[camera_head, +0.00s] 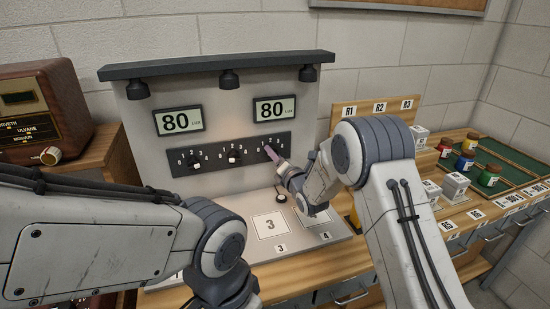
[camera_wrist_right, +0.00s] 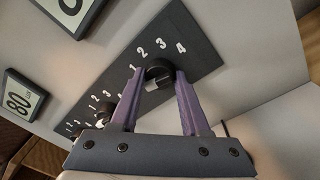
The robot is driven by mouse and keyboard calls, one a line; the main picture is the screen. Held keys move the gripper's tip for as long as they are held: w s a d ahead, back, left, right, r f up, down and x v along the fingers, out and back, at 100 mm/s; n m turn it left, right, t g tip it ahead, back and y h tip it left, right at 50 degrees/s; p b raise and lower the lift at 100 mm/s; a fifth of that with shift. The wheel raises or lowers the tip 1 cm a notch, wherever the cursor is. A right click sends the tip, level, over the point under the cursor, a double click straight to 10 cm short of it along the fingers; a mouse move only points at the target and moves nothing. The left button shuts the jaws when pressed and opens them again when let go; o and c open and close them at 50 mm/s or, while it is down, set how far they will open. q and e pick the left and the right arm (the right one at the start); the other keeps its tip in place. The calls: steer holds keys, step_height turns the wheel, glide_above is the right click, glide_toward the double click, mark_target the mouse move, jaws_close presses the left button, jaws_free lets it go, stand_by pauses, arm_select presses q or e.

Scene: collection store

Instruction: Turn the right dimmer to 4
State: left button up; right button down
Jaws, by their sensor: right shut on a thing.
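The right dimmer (camera_wrist_right: 158,70) is a round black knob with a white mark, on a black strip numbered up to 4. In the wrist view the purple fingers of my right gripper (camera_wrist_right: 158,76) stand on either side of it and are shut on it. The knob's white mark shows between the fingers, towards the lower left, away from the 4. In the head view my right gripper (camera_head: 274,156) covers most of this knob. The right display (camera_head: 275,109) above reads 80 LUX. My left arm is at the lower left; its fingers are out of the picture.
Two other dimmers, the middle one (camera_head: 234,156) and the left one (camera_head: 195,162), share the strip (camera_head: 215,151). The left display (camera_head: 179,120) also reads 80. Lamps hang from the shelf (camera_head: 215,66) above. Paint jars and boxes stand on the right-hand counter; a radio (camera_head: 40,115) is at left.

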steer(key=shift+s+a+f+m+t+h+b, duration=0.1)
steer(key=shift+m+t+h+b, duration=0.3)
steer(key=shift+m+b, duration=4.4)
steer(key=shift+w+a+r+m+t+h+b, duration=0.15)
steer(key=shift+m+h+b, duration=0.5)
steer(key=shift+m+b, duration=4.1)
steer(key=shift+s+f+m+t+h+b, duration=0.4)
steer(key=shift+m+b, duration=2)
steer(key=shift+m, duration=4.75)
steer(key=shift+w+r, duration=0.25)
steer(key=shift+r, duration=0.05)
steer(key=shift+c, duration=1.9)
jaws_free()
